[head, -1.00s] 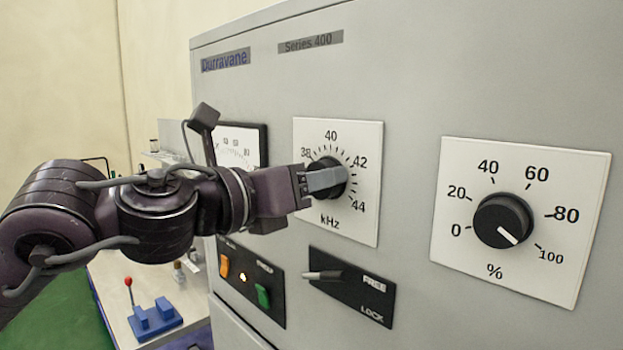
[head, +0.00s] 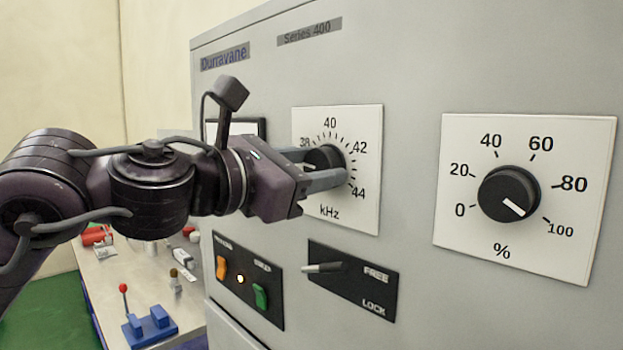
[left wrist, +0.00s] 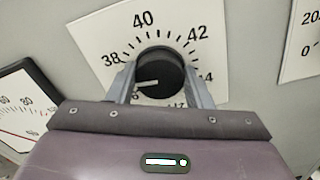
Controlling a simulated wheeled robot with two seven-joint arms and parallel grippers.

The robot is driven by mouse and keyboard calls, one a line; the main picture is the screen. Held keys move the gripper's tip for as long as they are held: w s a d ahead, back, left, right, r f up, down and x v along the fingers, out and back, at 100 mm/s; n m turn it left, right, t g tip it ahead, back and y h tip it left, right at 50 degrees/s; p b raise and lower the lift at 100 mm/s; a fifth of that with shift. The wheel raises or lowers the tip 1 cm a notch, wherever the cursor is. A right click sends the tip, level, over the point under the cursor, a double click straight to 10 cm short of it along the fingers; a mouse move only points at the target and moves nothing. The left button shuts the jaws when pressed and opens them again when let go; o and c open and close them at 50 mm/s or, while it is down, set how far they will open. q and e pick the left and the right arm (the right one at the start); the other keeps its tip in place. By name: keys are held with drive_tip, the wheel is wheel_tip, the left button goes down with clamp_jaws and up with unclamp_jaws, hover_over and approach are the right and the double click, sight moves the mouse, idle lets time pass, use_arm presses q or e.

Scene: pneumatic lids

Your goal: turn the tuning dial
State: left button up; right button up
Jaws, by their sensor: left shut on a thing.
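The tuning dial (head: 323,159) is a black round knob on a white kHz plate (head: 362,205) on the grey cabinet front. In the left wrist view the dial (left wrist: 160,72) shows a white pointer line aimed left, below the 38 mark. My left gripper (head: 328,166) reaches in from the left with its grey fingers on either side of the dial. It is shut on the dial, one finger on each side in the left wrist view. Part of the dial and the plate's left side are hidden behind the gripper. My right gripper is not in view.
A percent dial (head: 508,194) sits to the right, pointing near 100. Below are a FREE/LOCK lever (head: 325,268) pointing left and a panel with orange and green switches (head: 249,279). A meter (left wrist: 25,105) is left of the dial. A bench with a blue item (head: 150,326) stands lower left.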

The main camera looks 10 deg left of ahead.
use_arm(q)
drive_tip(key=m+b, duration=0.1)
drive_tip(key=m, duration=0.2)
drive_tip(key=shift+f, duration=0.1)
drive_tip(key=shift+m+b, duration=0.55)
drive_tip(key=shift+m, duration=1.05)
drive_tip(key=o, duration=1)
drive_tip(key=shift+s, duration=0.1)
